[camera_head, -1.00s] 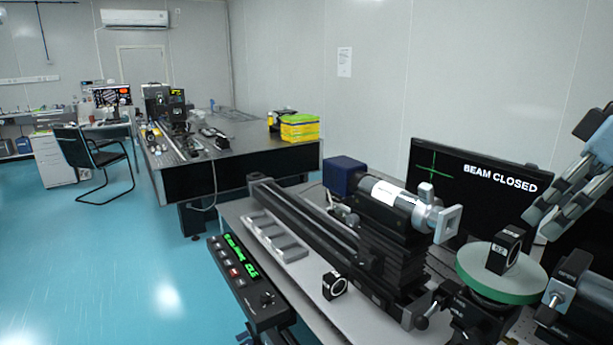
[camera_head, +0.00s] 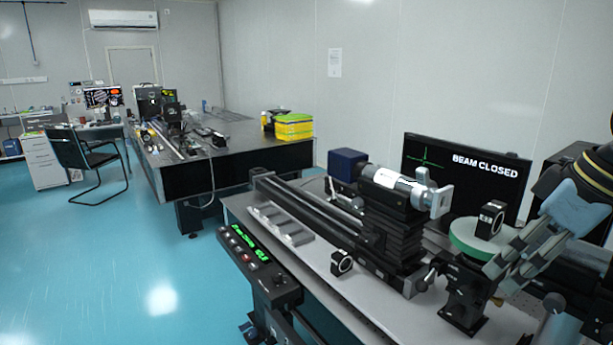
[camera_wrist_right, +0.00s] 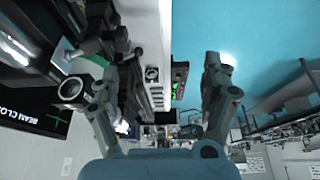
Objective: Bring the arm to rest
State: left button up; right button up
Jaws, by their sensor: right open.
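My right gripper (camera_head: 515,262) reaches in from the right edge in the head view, pointing down and left. Its fingers pass in front of the right part of a green-rimmed round stage (camera_head: 466,245), on which a small black square mount (camera_head: 490,219) stands. Whether they touch the stage cannot be told. In the right wrist view the gripper (camera_wrist_right: 150,75) has its two fingers wide apart with nothing held between them. My left gripper is not in view.
A grey bench (camera_head: 330,265) carries a black rail, a cylindrical device (camera_head: 395,182) and another black mount (camera_head: 342,262). A monitor (camera_head: 462,170) reads BEAM CLOSED. A control box (camera_head: 258,262) sits at the bench's left edge. Blue floor (camera_head: 100,270) is free at left.

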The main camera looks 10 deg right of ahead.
jog(key=s+a+f+m+h, duration=0.1)
jog(key=s+a+f+m, duration=0.1)
jog(key=s+a+f, duration=0.5)
jog(key=s+a+f+m+h, duration=0.15)
jog(key=s+f, duration=0.35)
jog(key=s, duration=0.7)
jog(key=s+d+f+m+g+b, duration=0.15)
jog(key=f+b, duration=0.55)
jog(key=f, duration=1.4)
jog(key=s+d+f+b, duration=0.15)
jog(key=f+b, duration=0.65)
jog(key=f, duration=1.4)
pick_arm(q)
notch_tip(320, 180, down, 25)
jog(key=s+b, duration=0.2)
jog(key=b, duration=0.7)
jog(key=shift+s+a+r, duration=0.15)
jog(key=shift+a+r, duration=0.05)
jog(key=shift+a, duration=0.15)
pick_arm(e)
jog(key=s+d+f, duration=0.1)
jog(key=s+f, duration=0.7)
jog(key=f, duration=0.4)
jog(key=s+f+g, duration=0.1)
jog(key=s+f, duration=0.8)
jog(key=f, duration=0.2)
jog(key=shift+d+f, duration=0.35)
jog(key=shift+f, duration=0.05)
